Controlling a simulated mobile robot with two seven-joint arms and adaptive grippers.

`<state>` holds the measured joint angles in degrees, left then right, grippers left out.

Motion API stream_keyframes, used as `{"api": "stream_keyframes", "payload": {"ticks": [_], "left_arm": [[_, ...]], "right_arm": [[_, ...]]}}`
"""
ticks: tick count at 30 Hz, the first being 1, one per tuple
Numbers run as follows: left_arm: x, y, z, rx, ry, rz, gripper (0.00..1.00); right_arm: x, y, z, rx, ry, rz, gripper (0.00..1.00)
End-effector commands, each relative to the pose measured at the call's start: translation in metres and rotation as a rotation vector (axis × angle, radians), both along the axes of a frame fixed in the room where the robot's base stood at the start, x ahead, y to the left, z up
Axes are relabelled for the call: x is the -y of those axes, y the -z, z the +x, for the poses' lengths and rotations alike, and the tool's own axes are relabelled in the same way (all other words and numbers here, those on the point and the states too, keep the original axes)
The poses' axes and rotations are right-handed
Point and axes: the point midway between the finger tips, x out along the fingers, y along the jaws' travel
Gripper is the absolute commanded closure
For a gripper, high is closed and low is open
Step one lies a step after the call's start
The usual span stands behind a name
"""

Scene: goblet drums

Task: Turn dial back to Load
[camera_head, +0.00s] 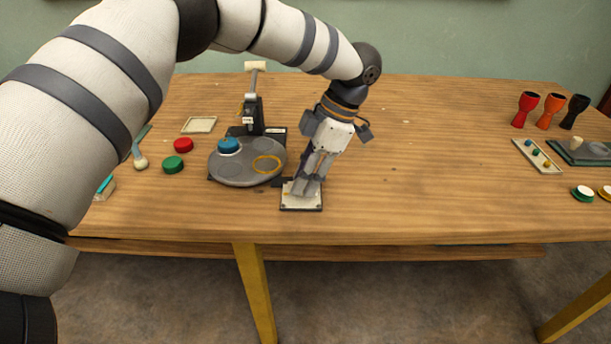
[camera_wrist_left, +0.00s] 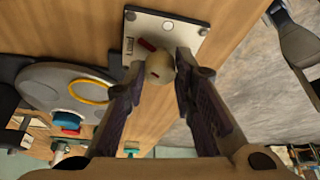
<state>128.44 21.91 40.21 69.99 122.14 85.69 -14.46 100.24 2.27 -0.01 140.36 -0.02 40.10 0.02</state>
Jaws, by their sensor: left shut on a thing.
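The dial's pale plate (camera_head: 302,205) lies near the table's front edge, right of the round grey turntable. In the left wrist view the plate (camera_wrist_left: 182,28) carries the word "Load" near one edge. A beige round dial knob (camera_wrist_left: 160,66) stands on the plate, with a red mark (camera_wrist_left: 147,45) beside it on the side toward the lettering. My left gripper (camera_head: 306,188) points down over the plate, shut on the knob. In the left wrist view its fingertips (camera_wrist_left: 158,70) are on both sides of the knob. In the head view the fingers hide the knob.
The turntable (camera_head: 235,173) holds a blue drumhead piece (camera_head: 228,145) and a yellow ring (camera_head: 267,164). A press-like stand (camera_head: 253,110) rises behind it. Red (camera_head: 183,145) and green (camera_head: 172,163) discs lie left. Goblet drums (camera_head: 550,110) stand far right. The table's middle right is clear.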

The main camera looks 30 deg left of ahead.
Motion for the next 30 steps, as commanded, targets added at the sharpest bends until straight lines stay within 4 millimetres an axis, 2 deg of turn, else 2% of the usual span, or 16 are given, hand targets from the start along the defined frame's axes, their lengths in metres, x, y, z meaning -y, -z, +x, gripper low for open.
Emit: {"api": "stream_keyframes", "payload": {"ticks": [15,30], "left_arm": [[-0.0022,0.0021,0.0012,-0.002,-0.407,-0.001,1.0],[-0.003,0.0021,0.0011,-0.004,-0.549,0.0,1.0]], "right_arm": [[0.0001,0.0041,-0.0041,-0.014,-0.001,0.0,1.0],[0.0,0.0044,-0.0045,-0.015,-0.001,0.0,1.0]]}}
